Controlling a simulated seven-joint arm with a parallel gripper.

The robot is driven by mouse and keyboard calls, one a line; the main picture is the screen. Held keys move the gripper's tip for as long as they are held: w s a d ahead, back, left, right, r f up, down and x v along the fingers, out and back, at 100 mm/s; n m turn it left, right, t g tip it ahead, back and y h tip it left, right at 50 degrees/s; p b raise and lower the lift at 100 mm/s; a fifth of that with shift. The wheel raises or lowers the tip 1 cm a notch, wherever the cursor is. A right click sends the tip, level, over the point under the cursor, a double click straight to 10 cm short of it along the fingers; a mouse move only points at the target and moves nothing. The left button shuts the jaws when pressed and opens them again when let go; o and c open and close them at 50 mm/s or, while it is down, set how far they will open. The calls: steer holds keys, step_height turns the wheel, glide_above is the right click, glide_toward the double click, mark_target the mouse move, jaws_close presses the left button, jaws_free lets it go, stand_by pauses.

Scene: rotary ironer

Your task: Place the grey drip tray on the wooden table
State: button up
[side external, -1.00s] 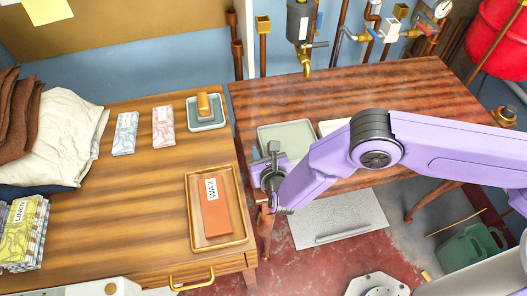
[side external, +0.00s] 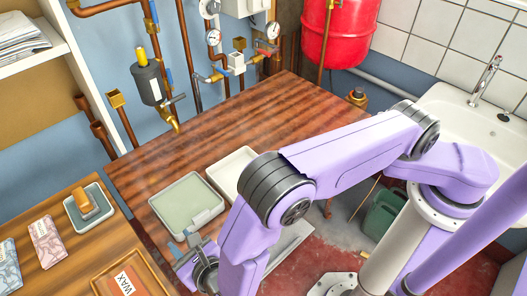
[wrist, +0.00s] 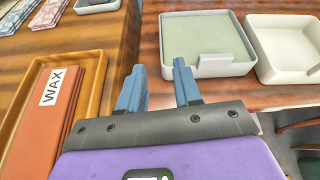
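A shallow grey tray with a greenish inside (side external: 187,207) sits flat on the dark wooden table (side external: 235,125), near its front edge. It has a raised tab on its near side and also shows in the wrist view (wrist: 207,40). My gripper (side external: 190,250) is in front of this tray, at the near left. In the wrist view, my gripper's two blue fingers (wrist: 159,82) are spread with nothing between them. The right fingertip overlaps the tray's near left corner in the picture; I cannot tell whether it touches.
A cream tray (wrist: 290,47) stands right of the grey one. The lighter counter at left holds a wooden tray (wrist: 88,92) with a WAX block (wrist: 52,110), and a small grey dish (side external: 90,212) with an orange-brown item. Pipes and a tap (side external: 170,115) line the back; the table's back is clear.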

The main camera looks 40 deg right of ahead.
steer(key=d+r+m+g+h, duration=0.3)
steer(key=d+r+m, duration=0.45)
steer(key=d, duration=0.35)
steer(key=d+r+m+g+h, duration=0.25)
steer(key=d+r+m, duration=0.35)
steer(key=d+r, duration=0.3)
steer(key=s+d+r+m+g+y, duration=0.3)
steer(key=s+d+m+g, duration=0.1)
steer(key=s+d, duration=0.5)
steer(key=s+d+r+m+g+y, duration=0.3)
steer(key=s+d+m, duration=0.4)
steer(key=s, duration=0.3)
steer(key=shift+d+g, duration=0.35)
steer(key=shift+d, duration=0.5)
